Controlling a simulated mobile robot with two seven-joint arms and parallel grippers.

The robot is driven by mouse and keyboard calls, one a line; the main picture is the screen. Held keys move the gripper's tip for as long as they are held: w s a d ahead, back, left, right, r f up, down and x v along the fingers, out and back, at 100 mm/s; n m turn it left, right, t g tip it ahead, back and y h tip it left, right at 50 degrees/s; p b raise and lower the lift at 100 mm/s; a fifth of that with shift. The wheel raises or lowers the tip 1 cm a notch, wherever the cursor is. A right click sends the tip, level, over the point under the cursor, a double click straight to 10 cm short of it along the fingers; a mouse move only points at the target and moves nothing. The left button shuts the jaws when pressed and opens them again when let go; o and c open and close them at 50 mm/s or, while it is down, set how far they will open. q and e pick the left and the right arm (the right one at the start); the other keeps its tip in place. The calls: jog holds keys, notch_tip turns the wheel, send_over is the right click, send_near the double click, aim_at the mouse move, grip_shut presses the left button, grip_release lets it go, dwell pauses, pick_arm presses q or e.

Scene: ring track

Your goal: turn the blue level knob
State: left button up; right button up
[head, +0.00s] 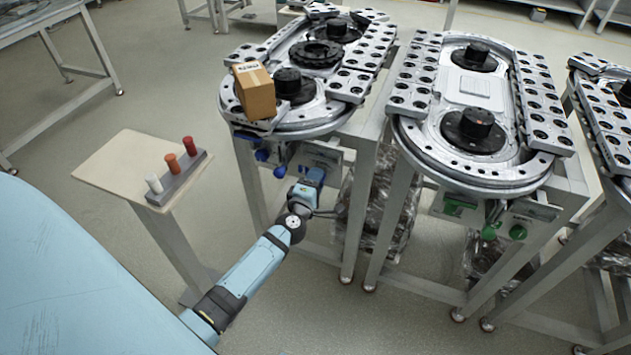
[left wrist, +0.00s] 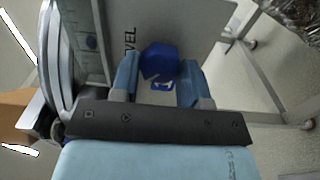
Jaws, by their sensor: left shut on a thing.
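The blue level knob (left wrist: 160,62) shows in the left wrist view, on a grey panel (left wrist: 140,18) with lettering that reads partly "VEL". My left gripper (left wrist: 160,78) has its two light-blue fingers on either side of this knob and is shut on it. In the head view my left gripper (head: 311,178) is at the front panel under the left ring track (head: 305,120). There it hides the held knob. My right gripper is in neither view.
A cardboard box (head: 254,92) sits on the left track's near end. Other blue parts (head: 262,155) hang below its rim. A second track (head: 470,175) has green knobs (head: 517,232).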

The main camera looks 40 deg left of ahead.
pick_arm(q)
jog(key=shift+n, duration=0.6)
jog(key=o, duration=0.9)
jog(key=v, duration=1.4)
jog(key=shift+w+d, duration=0.1)
